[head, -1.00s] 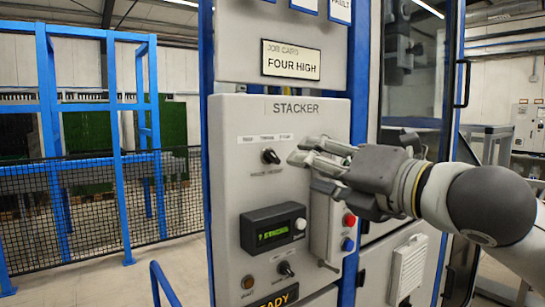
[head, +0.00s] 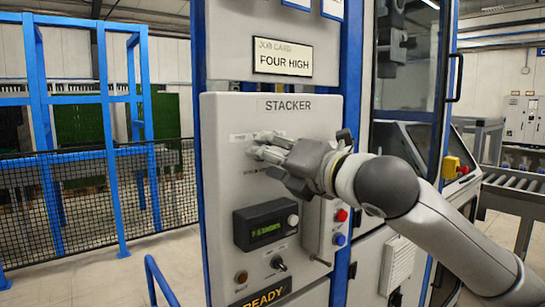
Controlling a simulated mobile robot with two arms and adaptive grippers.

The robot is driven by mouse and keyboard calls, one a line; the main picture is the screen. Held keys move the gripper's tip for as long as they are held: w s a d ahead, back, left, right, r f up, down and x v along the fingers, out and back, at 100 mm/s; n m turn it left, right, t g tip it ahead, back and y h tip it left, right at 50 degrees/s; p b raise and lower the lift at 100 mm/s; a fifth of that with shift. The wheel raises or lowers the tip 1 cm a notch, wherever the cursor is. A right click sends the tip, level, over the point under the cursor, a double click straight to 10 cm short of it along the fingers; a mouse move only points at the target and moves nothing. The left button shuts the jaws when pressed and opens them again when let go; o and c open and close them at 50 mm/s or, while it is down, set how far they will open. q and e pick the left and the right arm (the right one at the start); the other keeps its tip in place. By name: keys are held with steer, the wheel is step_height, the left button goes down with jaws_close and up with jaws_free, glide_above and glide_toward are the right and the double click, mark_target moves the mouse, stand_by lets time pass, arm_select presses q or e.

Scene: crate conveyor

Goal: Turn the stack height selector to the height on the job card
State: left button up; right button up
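The job card (head: 283,57) reads FOUR HIGH, above the grey STACKER panel (head: 230,110). The stack height selector is hidden behind the fingers of my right gripper (head: 262,147), so its pointer position does not show. The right gripper is at the selector's place on the upper part of the panel, reaching in from the right. Whether its fingers are closed around the knob cannot be told. My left gripper is not in view.
Below are a small green-lit display (head: 266,224) with a white knob, a second black selector (head: 278,263), and red (head: 341,215) and blue (head: 340,239) buttons. A READY sign (head: 264,297) is at the bottom. A blue frame and mesh fence (head: 80,205) stand left.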

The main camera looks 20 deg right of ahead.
steer(key=c, duration=0.5)
steer(key=shift+c, duration=1.3)
arm_select(q)
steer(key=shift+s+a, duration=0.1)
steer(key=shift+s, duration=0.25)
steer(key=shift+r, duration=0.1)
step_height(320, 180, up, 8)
steer(key=p, duration=0.8)
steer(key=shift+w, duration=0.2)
arm_select(e)
steer(key=m, duration=1.7)
steer(key=shift+m, duration=0.3)
